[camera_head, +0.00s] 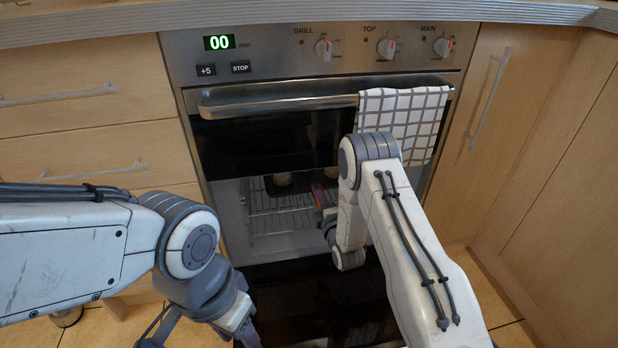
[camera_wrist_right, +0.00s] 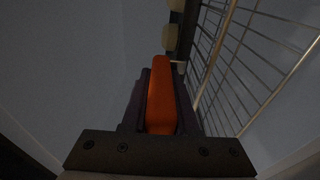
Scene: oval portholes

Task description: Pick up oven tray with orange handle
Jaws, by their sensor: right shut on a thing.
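The oven tray (camera_head: 289,184) is dark and sits inside the open oven on the wire rack, with pale round items on it. In the right wrist view, its orange handle (camera_wrist_right: 161,95) lies between the fingers of my right gripper (camera_wrist_right: 160,100), which is shut on it. In the head view, my right gripper (camera_head: 322,205) reaches into the oven opening and is partly hidden by its own arm. A bit of the orange-red handle shows beside it. My left gripper (camera_head: 247,335) hangs low in front of the oven, and its fingertips are cut off by the lower edge.
The wire rack (camera_head: 280,222) runs under the tray; it also shows at the right of the right wrist view (camera_wrist_right: 245,60). The lowered oven door (camera_head: 320,290) lies below. A checked towel (camera_head: 402,112) hangs on the upper door's handle (camera_head: 270,104). Wooden cabinets stand on both sides.

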